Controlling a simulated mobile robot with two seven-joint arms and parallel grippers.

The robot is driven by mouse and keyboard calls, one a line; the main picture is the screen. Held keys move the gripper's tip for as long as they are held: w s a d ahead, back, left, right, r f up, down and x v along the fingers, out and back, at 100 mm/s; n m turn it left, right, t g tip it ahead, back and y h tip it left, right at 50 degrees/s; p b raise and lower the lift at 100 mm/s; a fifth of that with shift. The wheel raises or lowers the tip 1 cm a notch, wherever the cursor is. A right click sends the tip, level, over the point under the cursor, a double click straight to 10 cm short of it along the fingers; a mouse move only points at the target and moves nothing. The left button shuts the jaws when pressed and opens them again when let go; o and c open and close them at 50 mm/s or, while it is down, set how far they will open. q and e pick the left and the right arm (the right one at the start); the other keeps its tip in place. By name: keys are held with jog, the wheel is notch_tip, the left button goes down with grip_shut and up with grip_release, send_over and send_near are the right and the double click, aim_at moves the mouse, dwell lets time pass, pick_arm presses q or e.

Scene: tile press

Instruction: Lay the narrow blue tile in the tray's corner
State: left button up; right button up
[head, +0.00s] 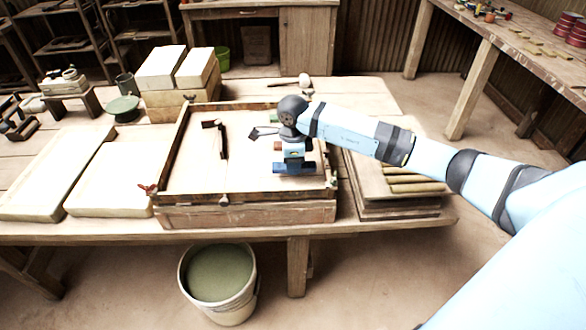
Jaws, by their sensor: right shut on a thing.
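The tray (180,170) is a shallow wooden frame with a pale floor on the table. My right gripper (294,162) reaches down over its right part, near the front right corner. It is shut on the narrow blue tile (293,168), a dark blue strip lying crosswise, low over the tray floor. I cannot tell whether the tile touches the floor. The gripper hides part of the tile and the floor behind it. My left gripper is not in view.
Pale slabs (105,178) lie to the left, and wooden boards with sticks (412,180) to the right. Pale blocks on a box (185,97) stand behind. A bucket (218,283) stands on the floor in front.

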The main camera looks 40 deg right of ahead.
jog(key=shift+f, duration=1.35)
jog(key=shift+f, duration=0.15)
jog(key=o, duration=1)
jog(key=shift+o, duration=0.2)
